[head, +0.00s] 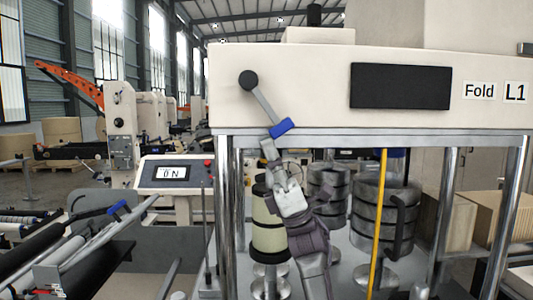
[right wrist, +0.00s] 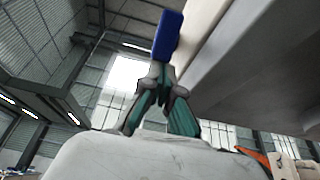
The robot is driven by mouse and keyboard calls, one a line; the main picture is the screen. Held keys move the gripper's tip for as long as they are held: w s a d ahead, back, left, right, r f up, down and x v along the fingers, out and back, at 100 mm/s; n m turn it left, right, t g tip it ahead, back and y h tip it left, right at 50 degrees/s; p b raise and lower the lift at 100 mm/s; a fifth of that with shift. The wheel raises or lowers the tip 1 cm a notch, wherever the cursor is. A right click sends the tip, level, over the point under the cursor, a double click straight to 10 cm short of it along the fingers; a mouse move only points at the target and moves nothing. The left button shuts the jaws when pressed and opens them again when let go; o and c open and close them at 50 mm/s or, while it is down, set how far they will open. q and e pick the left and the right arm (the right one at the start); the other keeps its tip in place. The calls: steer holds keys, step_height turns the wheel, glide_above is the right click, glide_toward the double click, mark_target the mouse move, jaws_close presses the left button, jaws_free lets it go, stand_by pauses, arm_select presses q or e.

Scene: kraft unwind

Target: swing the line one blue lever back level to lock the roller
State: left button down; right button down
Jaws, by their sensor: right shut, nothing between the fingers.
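The lever with the blue grip (head: 283,128) hangs from a round black pivot (head: 249,80) on the cream machine marked Fold L1. Its grey arm slants down to the right, so it is not level. My right gripper (head: 267,146) is just below the blue grip, its fingers closed together and empty. In the right wrist view the blue grip (right wrist: 168,36) rises just beyond the closed fingertips (right wrist: 160,80); I cannot tell whether they touch. My left gripper is out of view.
Another blue grip (head: 117,207) sits by the rollers at the lower left. A console (head: 175,174) reading ON stands behind. Below the cream housing (head: 310,80) are steel posts, a yellow bar (head: 379,220) and dark banded cylinders (head: 384,215).

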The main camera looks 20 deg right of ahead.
mark_target(293, 126)
steer(key=shift+s+d+r+g+h+b, duration=0.2)
steer(key=shift+d+r+h, duration=0.15)
steer(key=shift+d+h, duration=0.35)
steer(key=shift+s+d+r+g+h+b, duration=0.2)
steer(key=shift+d+r+h, duration=0.15)
steer(key=shift+d+h, duration=0.3)
steer(key=shift+s+d+r+g+h+b, duration=0.1)
steer(key=shift+s+d+r+g+h, duration=0.2)
steer(key=shift+d+h, duration=0.35)
steer(key=shift+d+r+b, duration=0.35)
steer(key=shift+d+r, duration=0.25)
steer(key=shift+d, duration=0.05)
